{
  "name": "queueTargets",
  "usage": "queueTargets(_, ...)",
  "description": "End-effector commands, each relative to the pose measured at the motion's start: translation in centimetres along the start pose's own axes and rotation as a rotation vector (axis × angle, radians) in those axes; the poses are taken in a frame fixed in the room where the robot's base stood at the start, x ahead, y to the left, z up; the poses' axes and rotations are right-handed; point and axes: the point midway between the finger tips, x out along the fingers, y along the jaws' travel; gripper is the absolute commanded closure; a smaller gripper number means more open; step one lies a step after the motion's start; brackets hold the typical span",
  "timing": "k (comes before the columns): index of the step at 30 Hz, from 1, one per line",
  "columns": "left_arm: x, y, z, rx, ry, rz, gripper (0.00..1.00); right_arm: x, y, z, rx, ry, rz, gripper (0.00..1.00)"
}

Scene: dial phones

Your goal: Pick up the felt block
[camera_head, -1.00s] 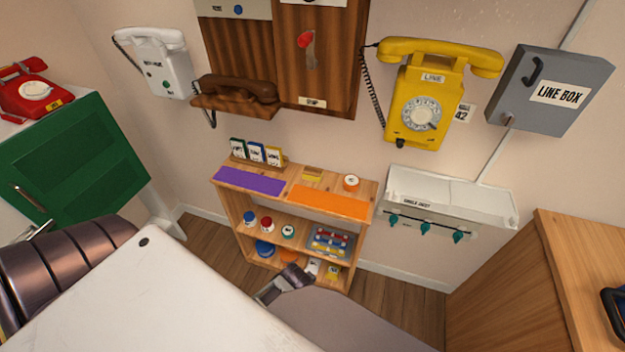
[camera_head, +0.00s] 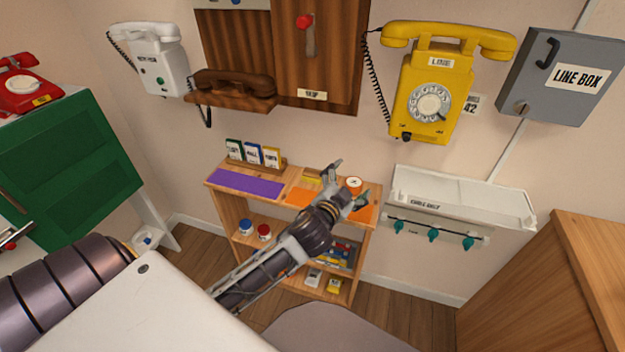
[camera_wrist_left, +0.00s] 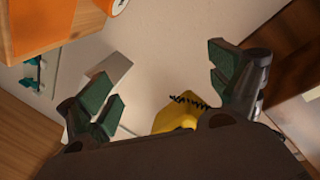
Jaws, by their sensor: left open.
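My left gripper (camera_head: 347,183) is open and reaches over the top of the wooden shelf unit, its fingers apart. In the left wrist view its two fingers with dark green pads (camera_wrist_left: 160,90) are spread with nothing between them. A small yellowish-tan block (camera_head: 312,178) lies at the back of the shelf top, just left of the gripper and partly hidden by it; it may be the felt block, but I cannot tell for sure. A white and orange round tin (camera_head: 353,184) appears between the fingers in the head view. My right gripper is not in view.
The shelf top also bears a purple mat (camera_head: 245,183), an orange mat (camera_head: 300,197) and a rack of small cards (camera_head: 253,155). A white wall tray (camera_head: 460,195) hangs close on the right. A yellow phone (camera_head: 432,100) is on the wall above.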

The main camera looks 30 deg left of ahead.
Motion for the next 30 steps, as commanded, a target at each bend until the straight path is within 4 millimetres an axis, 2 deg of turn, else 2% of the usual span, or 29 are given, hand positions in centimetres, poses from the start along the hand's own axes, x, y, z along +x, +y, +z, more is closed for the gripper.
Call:
queueTargets(1, 0.3, -0.5, -1.8, 0.031, 0.068, -0.014, 0.08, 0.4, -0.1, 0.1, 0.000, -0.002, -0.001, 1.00)
queueTargets(6, 0.7, -1.3, -7.7, 0.137, 0.289, -0.046, 0.08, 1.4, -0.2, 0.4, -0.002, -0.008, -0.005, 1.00)
queueTargets(12, 0.0, -0.9, -13.4, 0.281, 0.530, -0.051, 0.08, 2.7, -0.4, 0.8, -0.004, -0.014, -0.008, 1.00)
queueTargets(15, -0.5, -0.3, -15.7, 0.360, 0.640, -0.040, 0.08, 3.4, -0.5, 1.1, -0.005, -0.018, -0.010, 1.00)
queueTargets(19, -1.3, 0.9, -18.1, 0.469, 0.774, -0.013, 0.08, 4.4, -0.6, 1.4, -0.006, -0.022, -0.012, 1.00)
queueTargets(24, -2.3, 3.0, -20.0, 0.627, 0.926, 0.042, 0.08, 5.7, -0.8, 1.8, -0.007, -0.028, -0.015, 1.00)
queueTargets(30, -3.1, 5.7, -20.5, 0.827, 1.069, 0.136, 0.08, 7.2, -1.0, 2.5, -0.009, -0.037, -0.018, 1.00)
